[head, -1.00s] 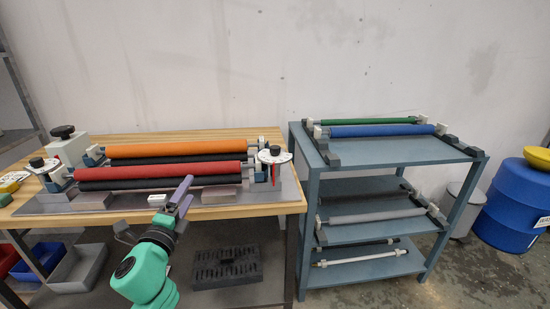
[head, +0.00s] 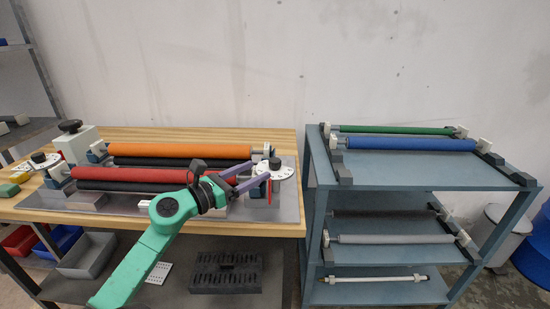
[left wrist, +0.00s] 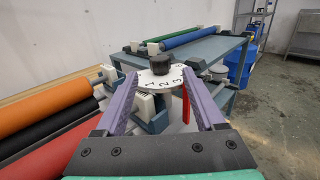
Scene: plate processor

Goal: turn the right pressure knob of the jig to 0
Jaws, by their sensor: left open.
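The right pressure knob (head: 275,163) is a black knob on a white numbered dial (head: 286,171) at the right end of the jig. In the left wrist view the knob (left wrist: 159,62) stands above the dial (left wrist: 163,79), whose marks 1, 2 and 3 show. My left gripper (head: 262,170) has purple fingers and is open. In the left wrist view its fingers (left wrist: 160,92) are spread, with the dial and knob ahead between them, apart from both. A red pointer (left wrist: 185,105) hangs below the dial. The right gripper is not in view.
The jig holds an orange roller (head: 180,150) and a red roller (head: 135,174) on the wooden table (head: 135,138). The left pressure knob (head: 39,157) is at its far end. A blue shelf cart (head: 415,168) with rollers stands at right.

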